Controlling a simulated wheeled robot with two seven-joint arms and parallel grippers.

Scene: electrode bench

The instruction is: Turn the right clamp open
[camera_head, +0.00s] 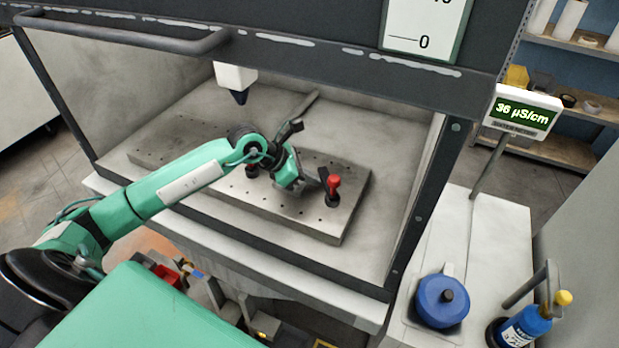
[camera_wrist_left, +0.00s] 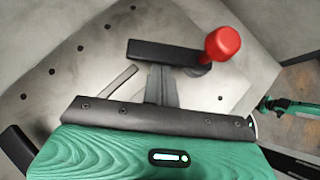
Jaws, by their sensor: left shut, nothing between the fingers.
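The right clamp (camera_head: 333,188) stands near the right end of the grey perforated plate, with a red knob and a black base. In the left wrist view its black lever bar (camera_wrist_left: 165,52) lies across the picture, with the red knob (camera_wrist_left: 222,44) at its right end. My left gripper (camera_head: 303,183) is just left of the clamp and low over the plate. Its closed fingers (camera_wrist_left: 161,84) show in the wrist view close against the lever; I cannot tell whether they touch it. Another clamp (camera_head: 251,172) is mostly hidden behind my left arm. My right gripper is not in view.
The perforated plate (camera_head: 225,197) lies inside a dark-framed enclosure (camera_head: 448,170) with a bar (camera_head: 130,42) across its front top. A meter (camera_head: 523,112) reads 36 µS/cm. A blue round container (camera_head: 441,303) and a blue bottle (camera_head: 524,328) stand on the right side bench.

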